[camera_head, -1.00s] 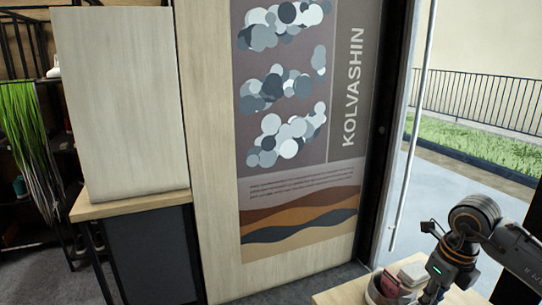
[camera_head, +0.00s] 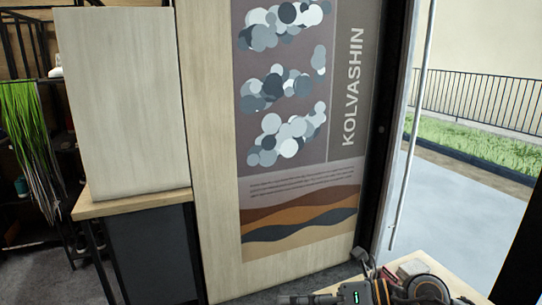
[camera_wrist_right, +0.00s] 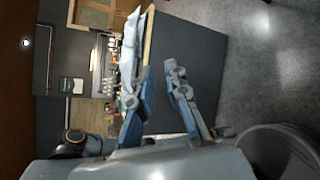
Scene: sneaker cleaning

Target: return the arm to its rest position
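My right arm (camera_head: 395,290) shows at the bottom right of the head view, low in front of a light wooden table. The right gripper (camera_wrist_right: 161,78) shows in the wrist view. Its two blue-padded fingers stand apart with nothing seen between them. In the head view its hand end points left along the bottom edge, partly cut off. My left arm and gripper are in neither view.
The table corner (camera_head: 440,262) is behind the right arm, with a small pale block (camera_head: 412,268) on it. A wooden panel with a printed poster (camera_head: 300,130) stands ahead. A pale board on a stand (camera_head: 120,105) is at left. A glass door with a long handle (camera_head: 412,130) is at right.

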